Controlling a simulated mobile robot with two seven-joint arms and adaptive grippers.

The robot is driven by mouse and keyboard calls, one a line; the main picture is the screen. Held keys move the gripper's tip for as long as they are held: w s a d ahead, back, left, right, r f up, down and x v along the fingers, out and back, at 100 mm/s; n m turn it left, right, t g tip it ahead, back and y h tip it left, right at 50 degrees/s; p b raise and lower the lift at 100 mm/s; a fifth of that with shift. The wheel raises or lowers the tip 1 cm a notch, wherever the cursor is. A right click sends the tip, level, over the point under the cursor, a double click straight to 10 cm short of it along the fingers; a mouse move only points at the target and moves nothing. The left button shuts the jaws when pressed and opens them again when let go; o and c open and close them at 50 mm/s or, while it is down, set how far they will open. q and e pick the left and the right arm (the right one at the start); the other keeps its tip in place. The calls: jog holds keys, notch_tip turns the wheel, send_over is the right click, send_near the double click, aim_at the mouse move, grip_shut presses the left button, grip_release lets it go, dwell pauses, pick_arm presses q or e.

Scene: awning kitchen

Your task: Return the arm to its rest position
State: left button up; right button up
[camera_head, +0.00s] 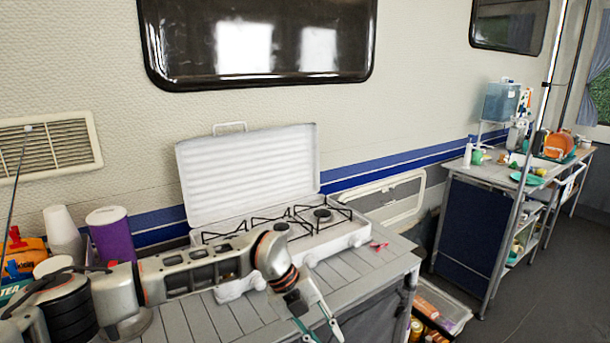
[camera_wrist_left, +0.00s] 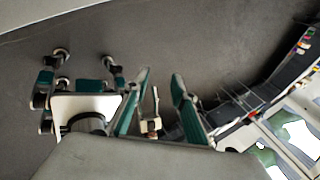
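My left arm (camera_head: 195,270) reaches in from the left, stretched low across the front of the counter and the stove. My left gripper (camera_head: 320,328) hangs past the counter's front edge, pointing down, with its tips near the bottom of the head view. In the left wrist view the two teal-padded fingers (camera_wrist_left: 161,80) stand apart with nothing between them. Grey floor lies beyond them. My right gripper does not show in the head view, and I cannot identify it in the left wrist view.
A white stove (camera_head: 335,240) with its lid up stands on the slatted counter (camera_head: 375,262). A purple canister (camera_head: 110,235) and white cups (camera_head: 62,228) stand at left, close to my arm. Floor (camera_head: 540,290) at right is clear.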

pick_arm(q)
jog(key=s+d+r+n+g+h, duration=0.1)
jog(key=s+d+r+h, duration=0.1)
jog(key=s+d+h, duration=0.4)
jog(key=s+d+r+n+g+h, duration=0.1)
jog(key=s+d+r+h, duration=0.25)
jog(key=s+d, duration=0.35)
jog(key=w+a+n+t+h, duration=0.3)
jog(key=w+a+n+t, duration=0.25)
jog(key=n+t, duration=0.7)
jog(key=a+f+n+t+y, duration=0.6)
jog(key=a+f+n+y, duration=0.15)
jog(key=a, duration=0.35)
jog(key=s+a+f+n+g+y, duration=0.2)
jog(key=s+a+f+n+y, duration=0.1)
jog(key=s+a+f, duration=0.4)
jog(key=s+a+f+n+g+y, duration=0.2)
jog(key=s+a+f+n+y, duration=0.2)
jog(key=s+a+f, duration=0.4)
jog(key=a+f+y, duration=0.1)
jog(key=a+f, duration=0.4)
jog(key=a, duration=0.1)
jog(key=shift+g, duration=0.35)
